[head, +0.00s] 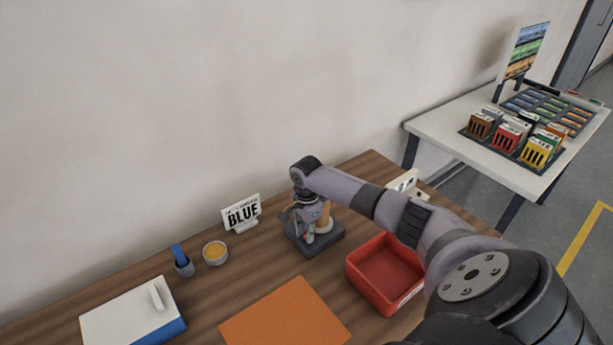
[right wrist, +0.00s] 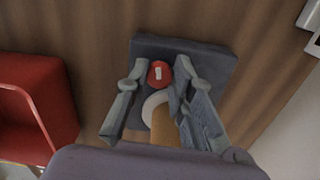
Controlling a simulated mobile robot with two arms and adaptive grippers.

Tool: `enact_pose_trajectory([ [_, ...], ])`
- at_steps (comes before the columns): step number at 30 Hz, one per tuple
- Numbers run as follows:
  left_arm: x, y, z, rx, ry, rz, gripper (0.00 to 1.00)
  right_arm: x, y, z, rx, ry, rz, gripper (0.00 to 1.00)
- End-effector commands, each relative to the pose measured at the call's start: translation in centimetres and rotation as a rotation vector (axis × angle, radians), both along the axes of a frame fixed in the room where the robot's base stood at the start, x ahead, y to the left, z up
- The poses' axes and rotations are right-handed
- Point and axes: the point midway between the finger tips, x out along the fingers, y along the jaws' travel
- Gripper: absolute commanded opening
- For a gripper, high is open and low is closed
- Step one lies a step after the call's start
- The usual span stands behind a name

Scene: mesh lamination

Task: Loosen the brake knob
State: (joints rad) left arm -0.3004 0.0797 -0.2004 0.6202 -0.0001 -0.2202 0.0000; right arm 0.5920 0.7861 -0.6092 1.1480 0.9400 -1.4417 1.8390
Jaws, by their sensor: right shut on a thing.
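The brake knob (right wrist: 159,74) is red and round with a white mark on top; it shows in the right wrist view on a dark grey base (right wrist: 212,62). My right gripper (right wrist: 157,80) has one finger on each side of the knob and is shut on it. In the head view my right gripper (head: 309,222) points down over the base (head: 327,241), beside the tan cylinder (head: 325,219); the knob is hidden there. My left gripper is not in view.
A red bin (head: 385,272) stands right of the base, beneath my right arm. An orange sheet (head: 285,318) lies in front.

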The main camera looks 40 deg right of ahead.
Motion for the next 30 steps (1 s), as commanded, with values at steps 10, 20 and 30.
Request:
enact_pose_trajectory([
  [10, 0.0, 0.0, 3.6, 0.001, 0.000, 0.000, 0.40, -0.1, 0.1, 0.3, 0.003, 0.001, 0.327, 0.00],
  [20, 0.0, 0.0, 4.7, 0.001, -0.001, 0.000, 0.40, -0.2, 0.0, 0.1, 0.003, 0.000, 0.640, 0.00],
  [30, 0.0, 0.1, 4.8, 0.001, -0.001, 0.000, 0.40, -0.3, -0.1, 0.0, 0.002, -0.001, 0.944, 0.00],
])
